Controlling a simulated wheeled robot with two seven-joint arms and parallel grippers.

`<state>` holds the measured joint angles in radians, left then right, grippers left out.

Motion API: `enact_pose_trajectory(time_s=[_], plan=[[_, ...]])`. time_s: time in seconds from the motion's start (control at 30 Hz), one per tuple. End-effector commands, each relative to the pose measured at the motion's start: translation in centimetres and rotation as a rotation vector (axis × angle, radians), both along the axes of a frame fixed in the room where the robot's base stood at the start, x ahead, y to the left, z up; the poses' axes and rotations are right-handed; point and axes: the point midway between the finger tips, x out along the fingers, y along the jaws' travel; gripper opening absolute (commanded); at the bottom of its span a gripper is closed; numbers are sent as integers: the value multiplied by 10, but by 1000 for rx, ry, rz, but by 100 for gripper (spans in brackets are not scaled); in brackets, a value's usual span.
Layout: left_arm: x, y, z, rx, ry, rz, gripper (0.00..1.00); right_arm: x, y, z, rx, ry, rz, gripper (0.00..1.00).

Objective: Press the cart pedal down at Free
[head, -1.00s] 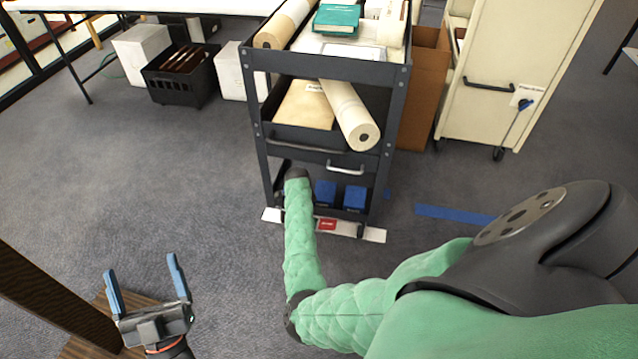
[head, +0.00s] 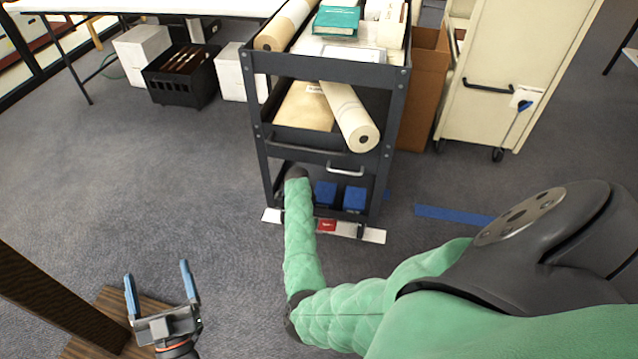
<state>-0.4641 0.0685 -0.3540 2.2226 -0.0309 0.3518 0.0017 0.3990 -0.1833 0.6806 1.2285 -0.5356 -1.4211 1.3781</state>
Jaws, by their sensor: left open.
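The dark metal cart (head: 388,160) stands in the upper middle with shelves and a low bottom bay. A white strip (head: 373,236) runs along its foot, with a small red piece (head: 327,225) near the middle whose lettering is too small to read. I cannot make out a separate pedal or its position. My right arm, in green padding, reaches to the cart's lower left; its gripper is hidden behind the forearm. My left gripper (head: 158,275) is open and empty at the lower left, well away from the cart.
Two blue blocks (head: 354,198) sit in the cart's bottom bay. A paper roll (head: 352,117) sticks out of the middle shelf. A cream cabinet (head: 500,60) on casters stands to the right. A brown post (head: 50,295) is at the lower left. Carpet left of the cart is clear.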

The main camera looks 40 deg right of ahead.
Motion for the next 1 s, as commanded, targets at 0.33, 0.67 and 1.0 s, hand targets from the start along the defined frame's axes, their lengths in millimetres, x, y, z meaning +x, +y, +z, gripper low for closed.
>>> enact_pose_trajectory(time_s=[0.33,0.67,1.0], plan=[[2,-3,-29,19,86,-6,89,0,0,2,0,0,0,0],[5,-4,-44,30,141,-10,89,0,0,4,0,0,0,0],[9,-6,-65,48,204,-14,89,0,0,6,0,0,0,0]])
